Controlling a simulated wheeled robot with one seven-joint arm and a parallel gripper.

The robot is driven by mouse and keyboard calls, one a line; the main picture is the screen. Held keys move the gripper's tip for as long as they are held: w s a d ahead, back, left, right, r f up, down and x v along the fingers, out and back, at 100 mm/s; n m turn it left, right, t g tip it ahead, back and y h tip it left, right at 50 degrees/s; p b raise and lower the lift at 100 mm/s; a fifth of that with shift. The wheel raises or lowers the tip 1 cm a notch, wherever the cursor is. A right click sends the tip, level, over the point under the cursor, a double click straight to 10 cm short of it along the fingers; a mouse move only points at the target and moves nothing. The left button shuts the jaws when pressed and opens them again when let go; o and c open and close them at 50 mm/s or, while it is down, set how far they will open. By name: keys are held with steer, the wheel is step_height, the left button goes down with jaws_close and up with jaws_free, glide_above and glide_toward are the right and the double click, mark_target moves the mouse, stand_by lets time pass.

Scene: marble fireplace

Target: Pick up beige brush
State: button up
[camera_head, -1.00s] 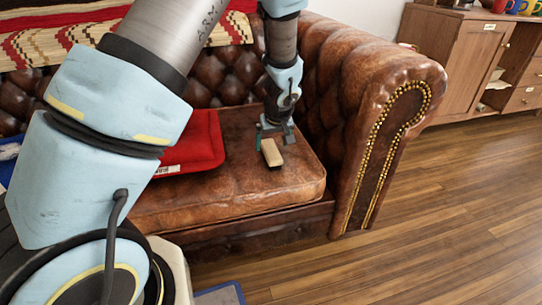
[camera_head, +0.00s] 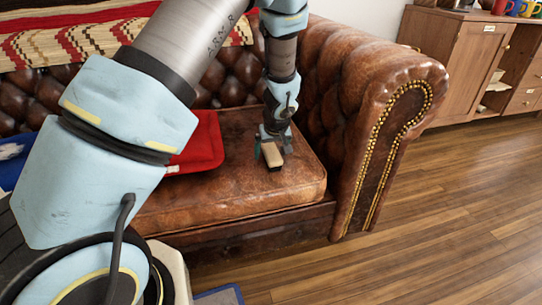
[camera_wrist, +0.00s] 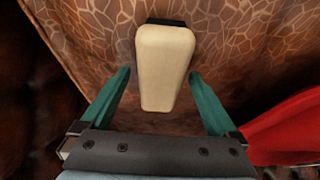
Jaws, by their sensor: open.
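The beige brush (camera_head: 273,160) lies on the brown leather sofa seat (camera_head: 235,195), close to the sofa's right arm. In the wrist view the brush (camera_wrist: 164,65) shows as a beige block with a dark strip at its far end. My gripper (camera_head: 270,150) is above the brush, pointing down. In the wrist view its two green fingers (camera_wrist: 160,82) are apart, one on each side of the brush, with a gap on both sides. Nothing is held. From the head view I cannot tell how far the fingertips are above the seat.
A red cushion (camera_head: 203,148) lies on the seat left of the brush, and its edge shows in the wrist view (camera_wrist: 285,130). The sofa's rolled arm (camera_head: 375,85) rises to the right. A wooden cabinet (camera_head: 457,65) stands farther right.

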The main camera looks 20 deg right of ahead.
steer(key=shift+f, duration=0.1)
stand_by(0.3)
jaws_close()
stand_by(0.6)
